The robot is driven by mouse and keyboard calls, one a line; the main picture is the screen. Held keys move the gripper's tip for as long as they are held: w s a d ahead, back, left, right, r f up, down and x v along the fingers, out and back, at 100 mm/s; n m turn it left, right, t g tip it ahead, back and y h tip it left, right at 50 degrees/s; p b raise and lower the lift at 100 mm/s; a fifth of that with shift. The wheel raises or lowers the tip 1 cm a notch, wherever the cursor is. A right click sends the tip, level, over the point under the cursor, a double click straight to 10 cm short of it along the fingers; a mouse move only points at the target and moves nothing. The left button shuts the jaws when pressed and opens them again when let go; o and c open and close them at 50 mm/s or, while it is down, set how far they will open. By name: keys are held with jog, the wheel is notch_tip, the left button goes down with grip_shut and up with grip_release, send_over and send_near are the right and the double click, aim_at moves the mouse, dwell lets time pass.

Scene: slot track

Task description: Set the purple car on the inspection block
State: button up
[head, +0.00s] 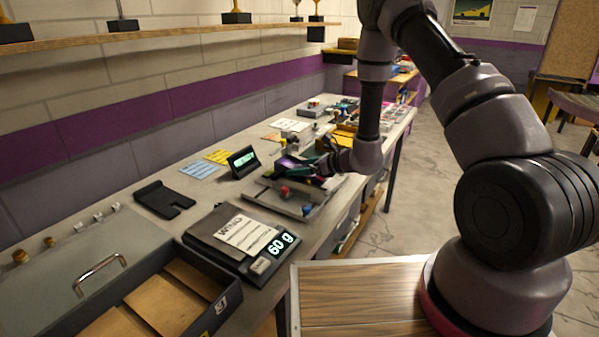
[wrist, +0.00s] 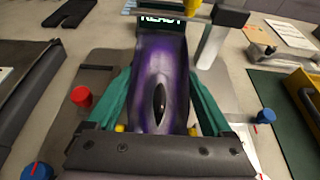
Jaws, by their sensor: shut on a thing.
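The purple car (wrist: 163,65), dark and glossy with a black cockpit slot, lies lengthwise between the green fingers of my gripper (wrist: 160,80) in the wrist view. The gripper is shut on its sides. In the head view, my gripper (head: 312,167) holds the car (head: 287,162) over the grey inspection fixture (head: 268,194), which has red and blue knobs. The block directly under the car is mostly hidden by the car and fingers. I cannot tell whether the car touches it.
A red knob (wrist: 81,96) and blue knobs flank the gripper. A display (head: 243,161) stands behind the fixture.

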jog(key=shift+w+a+f, duration=0.1)
jog(key=shift+f, duration=0.65)
jog(key=shift+f, duration=0.45)
jog(key=o, duration=1.3)
jog(key=shift+r, duration=0.1)
